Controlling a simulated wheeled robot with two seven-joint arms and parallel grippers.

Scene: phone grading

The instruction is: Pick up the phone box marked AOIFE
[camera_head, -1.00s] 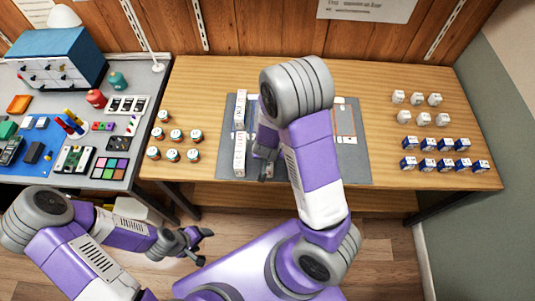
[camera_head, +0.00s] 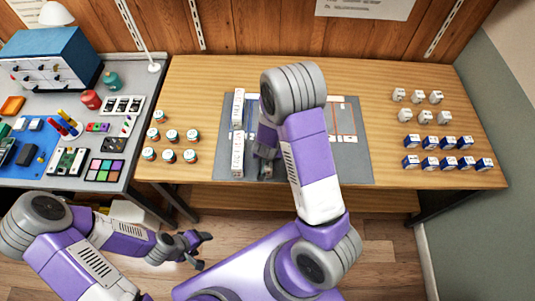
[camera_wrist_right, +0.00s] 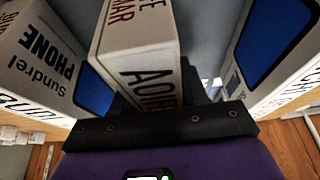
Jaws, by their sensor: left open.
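The box marked AOIFE (camera_wrist_right: 150,88) is in the middle of the right wrist view, close against the dark palm of my right gripper (camera_wrist_right: 155,98). Dark finger parts show beside it, but I cannot tell whether they press on it. In the head view my right arm hides most of this gripper (camera_head: 267,168) and that box. Another box, marked Sundrel PHONE (camera_wrist_right: 45,62), is at the left of the wrist view. Two white boxes stand on the grey mat (camera_head: 228,172) in the head view, their lettering too small to read. My left gripper (camera_head: 197,249) is open and empty, off the table.
Small jars (camera_head: 171,135) stand left of the mat. White boxes (camera_head: 417,97) and blue-and-white boxes (camera_head: 448,143) stand at the right of the wooden table (camera_head: 385,130). A grey side table with tools and a blue drawer cabinet (camera_head: 52,62) is at the left.

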